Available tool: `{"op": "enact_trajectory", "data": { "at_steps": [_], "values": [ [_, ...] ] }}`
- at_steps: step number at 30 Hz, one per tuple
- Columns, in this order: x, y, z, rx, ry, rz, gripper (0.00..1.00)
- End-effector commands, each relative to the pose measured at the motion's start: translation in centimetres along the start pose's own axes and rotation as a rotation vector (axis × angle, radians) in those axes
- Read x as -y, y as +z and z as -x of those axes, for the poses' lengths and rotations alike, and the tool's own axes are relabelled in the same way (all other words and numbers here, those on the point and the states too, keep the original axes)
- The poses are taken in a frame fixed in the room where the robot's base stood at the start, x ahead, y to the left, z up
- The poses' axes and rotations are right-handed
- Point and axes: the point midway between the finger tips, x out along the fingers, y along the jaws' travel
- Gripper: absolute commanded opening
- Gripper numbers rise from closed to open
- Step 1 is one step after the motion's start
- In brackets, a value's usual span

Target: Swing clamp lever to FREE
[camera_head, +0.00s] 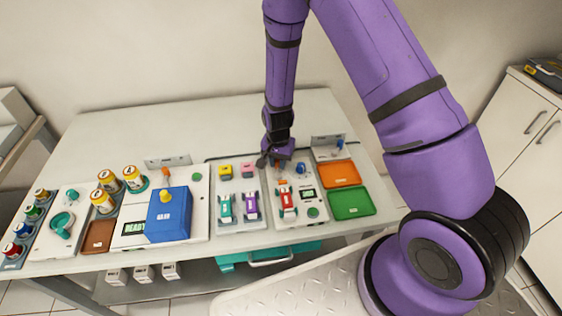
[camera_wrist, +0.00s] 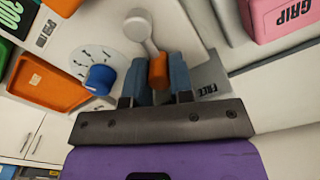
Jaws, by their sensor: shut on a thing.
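The clamp lever (camera_wrist: 139,30) shows in the wrist view as a pale metal arm with a round pivot end and an orange grip (camera_wrist: 158,72). My gripper (camera_wrist: 159,66) is shut on the orange grip, with one blue-grey finger on each side. A grey plate marked FREE (camera_wrist: 209,88) lies just right of the fingers in that view, partly hidden by the right finger. In the head view, my gripper (camera_head: 277,160) is at the back edge of the white panel, and the lever is mostly hidden there.
A blue knob (camera_wrist: 100,79) on a marked dial stands close left of the fingers. A pink GRIP block (camera_wrist: 279,18) is at upper right. Orange (camera_head: 340,173) and green (camera_head: 351,203) trays lie right of the panel. A blue box (camera_head: 169,215) stands further left.

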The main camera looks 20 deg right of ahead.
Motion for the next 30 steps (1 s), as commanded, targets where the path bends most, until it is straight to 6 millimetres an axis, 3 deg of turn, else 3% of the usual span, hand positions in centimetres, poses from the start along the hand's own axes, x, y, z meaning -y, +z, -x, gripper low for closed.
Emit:
{"op": "enact_trajectory", "data": {
  "at_steps": [18,30],
  "values": [
    [2.1,1.2,0.0,-0.001,-0.001,0.572,0.0],
    [2.6,2.0,0.0,-0.001,-0.001,0.808,0.0]
  ]
}}
